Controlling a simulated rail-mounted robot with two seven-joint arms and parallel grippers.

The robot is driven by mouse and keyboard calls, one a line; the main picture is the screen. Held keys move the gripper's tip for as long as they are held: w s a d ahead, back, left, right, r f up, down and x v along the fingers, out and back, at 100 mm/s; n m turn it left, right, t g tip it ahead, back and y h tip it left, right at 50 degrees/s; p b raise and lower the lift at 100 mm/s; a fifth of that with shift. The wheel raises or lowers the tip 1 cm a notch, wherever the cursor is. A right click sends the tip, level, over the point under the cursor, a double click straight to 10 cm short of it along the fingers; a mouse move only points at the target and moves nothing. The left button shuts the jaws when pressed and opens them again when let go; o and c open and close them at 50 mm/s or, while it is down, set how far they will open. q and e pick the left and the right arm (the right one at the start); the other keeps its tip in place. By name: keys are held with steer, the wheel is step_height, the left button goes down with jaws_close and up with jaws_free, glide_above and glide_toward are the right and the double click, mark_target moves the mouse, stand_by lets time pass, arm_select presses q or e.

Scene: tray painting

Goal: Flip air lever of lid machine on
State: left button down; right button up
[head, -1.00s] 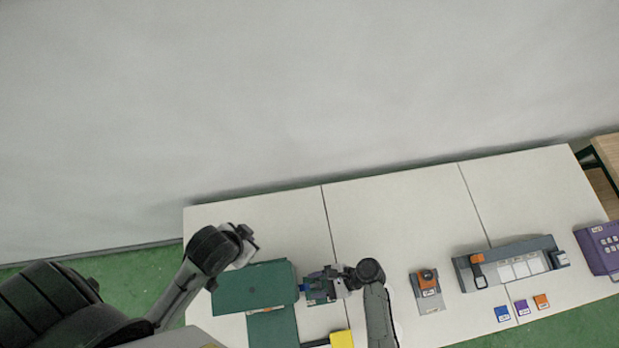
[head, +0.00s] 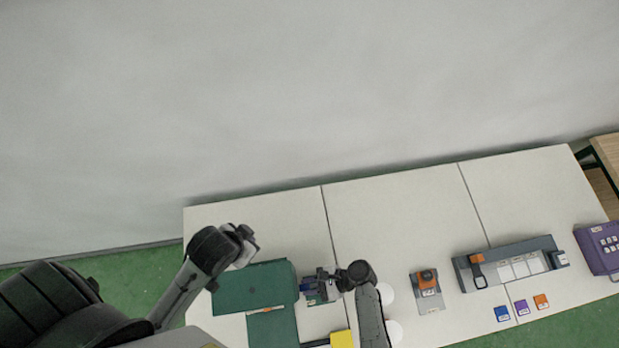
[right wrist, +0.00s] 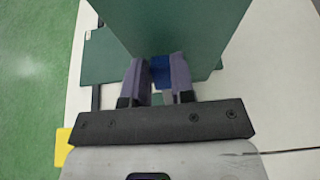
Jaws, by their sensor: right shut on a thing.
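The green machine (head: 232,289), which I take to be the lid machine, stands on the left part of the white table. It also fills the top of the right wrist view (right wrist: 180,25). A small blue part (right wrist: 160,72), likely the air lever, is at the machine's side, between the fingers of my right gripper (right wrist: 157,80). In the head view my right gripper (head: 308,288) is at the machine's right side, shut on this blue part. My left gripper (head: 248,248) is above the machine's upper left edge; its jaws are too small to read.
A yellow block (head: 341,339) is at the table's front edge. White round things (head: 394,331) lie right of my right arm. Farther right are a grey-orange device (head: 427,297), a long grey station (head: 498,275), small coloured blocks (head: 521,307) and a purple box (head: 600,245). The table's back is clear.

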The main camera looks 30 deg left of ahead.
jaws_close()
steer(key=shift+w+d, duration=0.15)
steer(key=shift+w+d+r+g+y+b, duration=0.1)
steer(key=shift+w+d+g+y+b, duration=0.65)
steer(key=shift+y, duration=0.25)
steer(key=w+d+g+y+b, duration=0.1)
steer(key=b, duration=0.1)
steer(key=w+d+g+y+b, duration=0.1)
steer(key=d+y, duration=0.1)
steer(key=shift+w+d+g+b, duration=0.1)
steer(key=shift+w+g+b, duration=0.05)
steer(key=shift+g+b, duration=0.2)
